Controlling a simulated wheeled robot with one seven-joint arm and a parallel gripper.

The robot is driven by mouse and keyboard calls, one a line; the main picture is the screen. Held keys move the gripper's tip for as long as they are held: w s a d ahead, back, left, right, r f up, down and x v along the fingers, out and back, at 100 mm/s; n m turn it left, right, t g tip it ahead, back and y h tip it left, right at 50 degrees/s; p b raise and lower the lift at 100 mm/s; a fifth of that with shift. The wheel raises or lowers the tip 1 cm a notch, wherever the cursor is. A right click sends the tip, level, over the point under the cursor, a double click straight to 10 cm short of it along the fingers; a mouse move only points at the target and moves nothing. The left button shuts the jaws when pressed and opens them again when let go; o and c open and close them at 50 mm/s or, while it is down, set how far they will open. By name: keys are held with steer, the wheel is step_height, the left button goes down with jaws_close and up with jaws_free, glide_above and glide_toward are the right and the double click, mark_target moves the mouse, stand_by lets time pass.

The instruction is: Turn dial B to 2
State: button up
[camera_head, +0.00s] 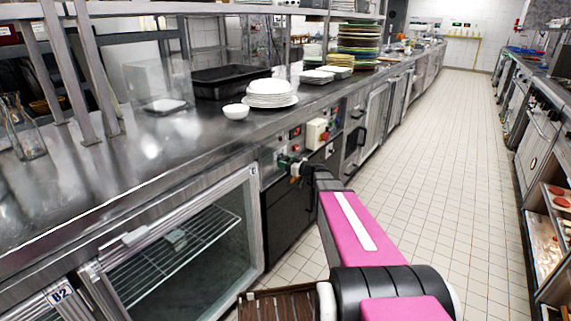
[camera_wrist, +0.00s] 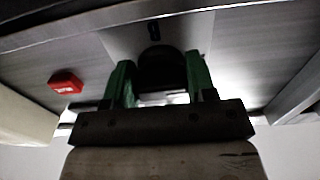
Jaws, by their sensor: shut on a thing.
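Dial B (camera_wrist: 162,68) is a dark round knob on a metal panel in the wrist view. In the head view my gripper (camera_head: 290,164) is at the counter's front panel, small and partly covered by my own wrist. The dial is hidden there, and its setting cannot be read in either view.
A red button (camera_wrist: 66,82) is left of the dial in the wrist view. In the head view a cream box with a red knob (camera_head: 317,132) is right of my gripper. White plates (camera_head: 270,93) and a bowl (camera_head: 236,111) stand on the counter above. The tiled aisle (camera_head: 450,150) is clear.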

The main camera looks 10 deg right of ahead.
stand_by(0.3)
steer(key=o, duration=0.9)
steer(key=shift+o, duration=0.2)
steer(key=shift+s, duration=0.1)
steer(key=v, duration=1)
steer(key=shift+s+d, duration=0.2)
steer(key=shift+d, duration=0.05)
